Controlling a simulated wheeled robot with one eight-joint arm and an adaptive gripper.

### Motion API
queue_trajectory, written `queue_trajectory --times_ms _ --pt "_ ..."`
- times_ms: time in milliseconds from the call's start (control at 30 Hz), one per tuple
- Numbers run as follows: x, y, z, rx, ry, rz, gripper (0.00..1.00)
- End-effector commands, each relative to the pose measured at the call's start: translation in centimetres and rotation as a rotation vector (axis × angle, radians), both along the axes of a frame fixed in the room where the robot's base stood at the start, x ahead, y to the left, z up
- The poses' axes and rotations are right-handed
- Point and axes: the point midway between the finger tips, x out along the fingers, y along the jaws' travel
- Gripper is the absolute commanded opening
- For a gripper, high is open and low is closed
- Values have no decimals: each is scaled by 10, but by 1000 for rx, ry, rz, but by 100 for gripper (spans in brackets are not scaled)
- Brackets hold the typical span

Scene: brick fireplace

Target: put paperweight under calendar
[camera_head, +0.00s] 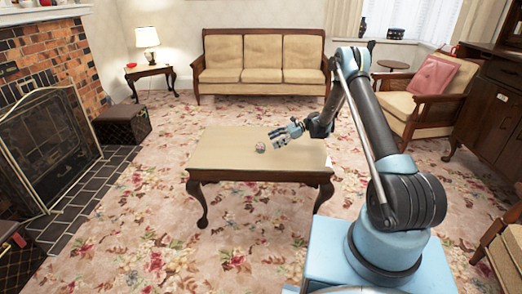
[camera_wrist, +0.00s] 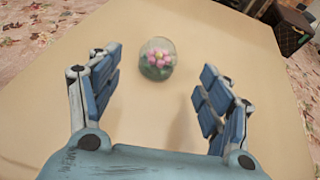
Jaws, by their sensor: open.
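The paperweight (camera_head: 260,147) is a small clear dome that stands on the wooden coffee table (camera_head: 220,157). In the wrist view the paperweight (camera_wrist: 157,58) shows a pink flower and green leaves inside it. My gripper (camera_head: 275,137) is above the table, just to the right of the paperweight. In the wrist view my gripper (camera_wrist: 160,88) is open and empty. The paperweight lies ahead of the gap between its fingers, not touching them. No calendar can be made out in either view.
The rest of the coffee table top is clear. A brick fireplace with a screen (camera_head: 48,135) is at the left, with a dark box (camera_head: 122,124) beside it. A sofa (camera_head: 263,65) stands behind, a side table with a lamp (camera_head: 147,40) at back left, and an armchair (camera_head: 425,100) at right.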

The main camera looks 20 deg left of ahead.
Motion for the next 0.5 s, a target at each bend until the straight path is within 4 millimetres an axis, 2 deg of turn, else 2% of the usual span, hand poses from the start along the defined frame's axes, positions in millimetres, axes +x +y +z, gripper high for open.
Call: queue_trajectory --times_ms 100,367,500 --pt "-6 11 -5 0 0 1 72" --pt "-10 21 -10 0 -1 0 72" --pt "-16 32 -18 0 0 1 72"
